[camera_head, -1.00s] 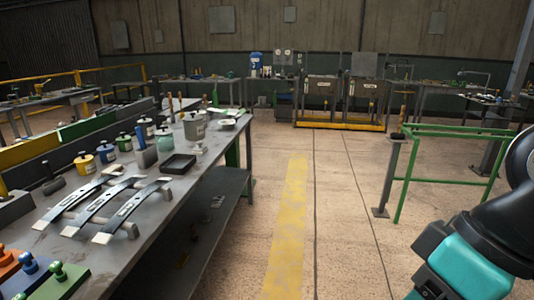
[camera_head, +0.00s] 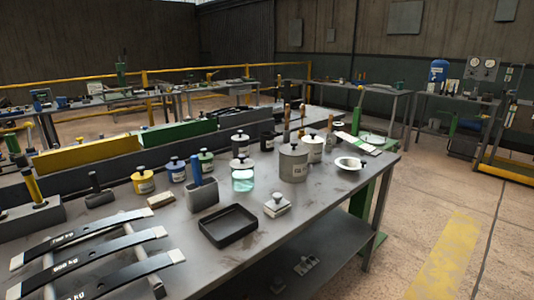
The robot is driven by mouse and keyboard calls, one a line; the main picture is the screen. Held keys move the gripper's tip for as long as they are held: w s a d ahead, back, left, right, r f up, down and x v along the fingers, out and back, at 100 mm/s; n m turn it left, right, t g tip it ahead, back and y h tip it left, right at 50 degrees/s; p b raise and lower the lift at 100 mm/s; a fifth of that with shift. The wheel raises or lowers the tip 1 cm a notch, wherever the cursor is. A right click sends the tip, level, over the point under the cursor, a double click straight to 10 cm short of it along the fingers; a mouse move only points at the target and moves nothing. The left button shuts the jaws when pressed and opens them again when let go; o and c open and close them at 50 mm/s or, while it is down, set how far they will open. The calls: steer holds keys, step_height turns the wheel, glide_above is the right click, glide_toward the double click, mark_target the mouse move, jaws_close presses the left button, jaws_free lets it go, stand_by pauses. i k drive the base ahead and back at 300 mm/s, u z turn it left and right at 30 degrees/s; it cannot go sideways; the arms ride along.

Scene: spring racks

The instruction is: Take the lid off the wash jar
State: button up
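Several lidded jars stand on the grey workbench (camera_head: 230,228). A clear jar with pale teal liquid (camera_head: 243,180) has a dark lid with a knob (camera_head: 242,161), which is on it; it looks most like the wash jar, but I cannot read a label. A larger grey lidded pot (camera_head: 293,165) with unclear lettering stands to its right. Coloured jars stand behind and to the left: yellow (camera_head: 143,184), blue (camera_head: 176,173) and green (camera_head: 206,165). My gripper is not in view.
A black tray (camera_head: 229,226), a grey holder with a blue handle (camera_head: 202,195) and a small pale block (camera_head: 277,206) lie in front of the jars. A white bowl (camera_head: 349,164) is near the right end. Long labelled strips (camera_head: 90,235) fill the left front. The floor at right is clear.

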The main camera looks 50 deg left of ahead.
mark_target(242, 162)
steer(key=u, duration=0.3)
steer(key=i, duration=1.15)
steer(key=u, duration=1.7)
steer(key=i, duration=1.05)
steer(key=u, duration=0.9)
